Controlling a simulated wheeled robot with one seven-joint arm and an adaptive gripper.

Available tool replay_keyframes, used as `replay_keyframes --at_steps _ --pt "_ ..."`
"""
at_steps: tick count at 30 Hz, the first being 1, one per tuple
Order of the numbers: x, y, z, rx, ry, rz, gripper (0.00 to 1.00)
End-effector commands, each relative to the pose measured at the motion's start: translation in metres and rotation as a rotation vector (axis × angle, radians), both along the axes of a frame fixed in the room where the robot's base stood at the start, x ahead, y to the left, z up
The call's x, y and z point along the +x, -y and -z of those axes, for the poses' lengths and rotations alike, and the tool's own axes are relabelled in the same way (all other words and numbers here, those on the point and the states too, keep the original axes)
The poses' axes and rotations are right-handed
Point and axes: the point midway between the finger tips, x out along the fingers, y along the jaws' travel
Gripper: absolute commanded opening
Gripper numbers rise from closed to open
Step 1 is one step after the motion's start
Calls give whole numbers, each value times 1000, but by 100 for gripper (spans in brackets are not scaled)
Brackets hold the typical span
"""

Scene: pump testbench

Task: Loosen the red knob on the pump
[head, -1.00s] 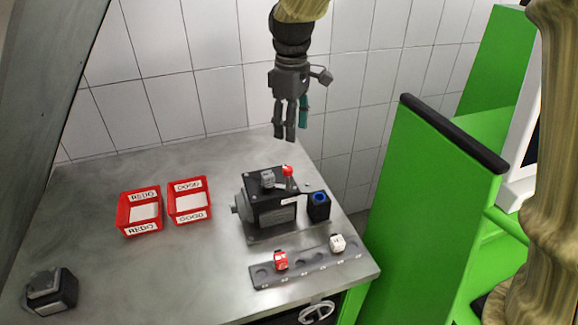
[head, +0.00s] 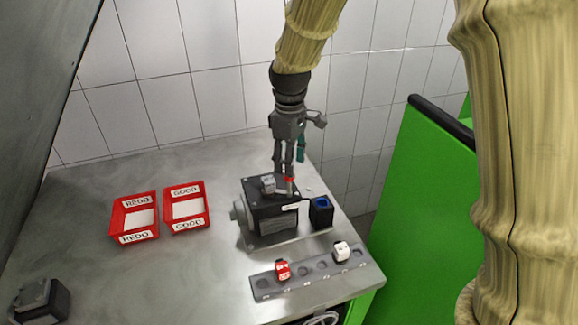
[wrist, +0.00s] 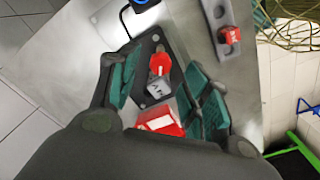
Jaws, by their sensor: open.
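The pump (head: 268,212) is a dark box-shaped unit standing on the metal table. Its red knob (head: 289,180) sits on top at the right, beside a small grey block (head: 268,184). My gripper (head: 283,172) points down over the pump top, its fingertips close to the red knob; contact cannot be told. In the wrist view, the red knob (wrist: 159,62) and grey block (wrist: 156,85) appear between the spread teal-padded fingers, with nothing held. A finger partly covers the knob in the head view.
A blue-topped box (head: 321,209) stands right of the pump. A rack (head: 305,274) with a red piece (head: 283,269) and a white piece (head: 341,251) lies in front. Red REDO (head: 135,217) and GOOD (head: 186,207) bins stand left. A green panel (head: 410,210) borders the table's right.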

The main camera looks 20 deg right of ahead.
Motion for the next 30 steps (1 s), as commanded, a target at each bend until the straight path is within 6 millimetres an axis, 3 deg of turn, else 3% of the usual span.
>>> replay_keyframes --at_steps 9,21,29,30 --pt "0 -2 29 0 -1 -2 48" --pt "0 -2 35 -1 -1 -2 48" --pt "0 -2 35 -1 -1 -2 2" --pt "0 -1 35 -1 -1 -2 1"
